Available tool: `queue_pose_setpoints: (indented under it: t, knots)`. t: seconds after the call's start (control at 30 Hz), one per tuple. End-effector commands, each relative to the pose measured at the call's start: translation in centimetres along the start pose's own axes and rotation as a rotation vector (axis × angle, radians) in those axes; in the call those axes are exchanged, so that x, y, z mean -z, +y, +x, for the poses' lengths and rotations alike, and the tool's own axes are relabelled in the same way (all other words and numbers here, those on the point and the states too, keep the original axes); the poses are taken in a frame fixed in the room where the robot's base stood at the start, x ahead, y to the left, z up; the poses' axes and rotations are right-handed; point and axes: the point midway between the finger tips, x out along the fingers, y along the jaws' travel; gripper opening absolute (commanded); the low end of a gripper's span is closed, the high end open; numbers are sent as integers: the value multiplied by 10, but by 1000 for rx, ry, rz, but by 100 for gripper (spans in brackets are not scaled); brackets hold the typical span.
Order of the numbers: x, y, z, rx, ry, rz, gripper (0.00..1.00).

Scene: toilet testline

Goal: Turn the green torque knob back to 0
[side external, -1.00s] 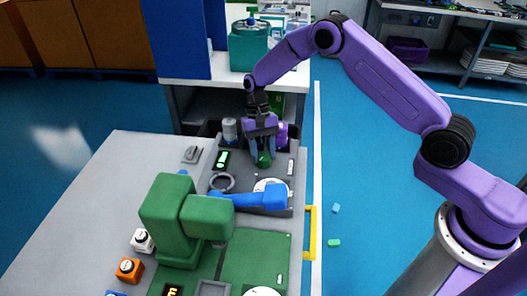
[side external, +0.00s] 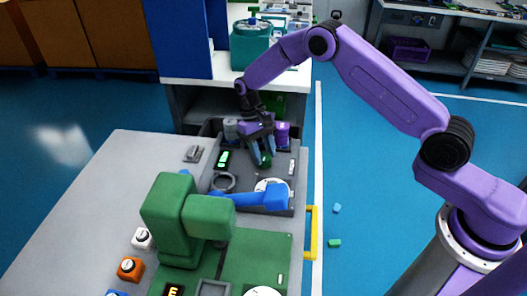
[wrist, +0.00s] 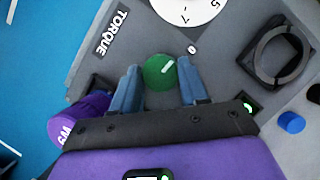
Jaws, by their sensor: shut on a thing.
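The green torque knob (wrist: 157,73) sits on the dark grey panel (side external: 281,166). In the wrist view it lies between the two blue fingertips of my gripper (wrist: 158,82), which is shut on it. The white line on the knob points up and right, roughly toward the printed 0 (wrist: 192,49). In the side view my gripper (side external: 262,160) is tilted over the panel, and its fingers partly hide the knob. The TORQUE label (wrist: 112,33) lies left of the knob in the wrist view.
A white numbered dial (wrist: 185,8) and a dark ring holder (wrist: 276,55) are near the knob. A purple cylinder (side external: 282,132) stands close behind my gripper. A green machine with a blue arm (side external: 262,198) is in front. A yellow handle (side external: 312,232) is at the right edge.

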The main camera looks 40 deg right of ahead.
Motion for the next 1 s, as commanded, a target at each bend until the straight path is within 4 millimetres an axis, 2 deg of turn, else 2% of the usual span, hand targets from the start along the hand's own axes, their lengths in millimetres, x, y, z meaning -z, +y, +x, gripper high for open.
queue_pose_setpoints:
  t: [0.17, 0.2, 0.27, 0.53, 0.67, 0.77, 1.0]
  knots:
    - [1, 0, -1, -1, 3, -1, 13]
    - [1, 0, -1, -1, 3, -1, 54]
    - [1, 0, -1, 0, 3, -1, 69]
    - [0, 0, -1, 0, 2, 0, 69]
    - [1, 0, -7, 1, 4, 0, 69]
    - [1, 0, -19, 1, 5, -1, 69]
    - [1, 0, -68, 1, 7, -1, 69]
